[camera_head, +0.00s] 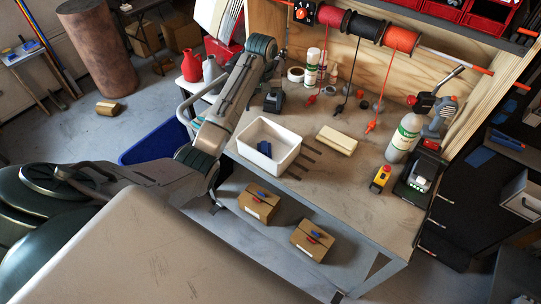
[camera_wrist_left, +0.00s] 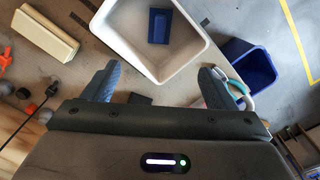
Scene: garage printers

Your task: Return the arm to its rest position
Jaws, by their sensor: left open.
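My left arm (camera_head: 228,105) reaches over the left side of the workbench (camera_head: 350,208) in the head view, beside the white bin (camera_head: 288,158). I cannot make out its fingertips there. In the left wrist view, my left gripper (camera_wrist_left: 158,84) has its two fingers wide apart, with nothing held between them. The white bin, also in the left wrist view (camera_wrist_left: 190,62), lies beyond the fingers. A blue block (camera_wrist_left: 158,25) lies inside it. My right gripper is in neither view.
A cream block (camera_head: 337,140) lies right of the bin, and a small dark object (camera_head: 274,101) lies behind it. A blue container (camera_head: 152,141) stands on the floor left of the bench. Cable spools (camera_head: 367,28) hang at the back. Two cardboard boxes (camera_head: 313,240) sit below the bench top.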

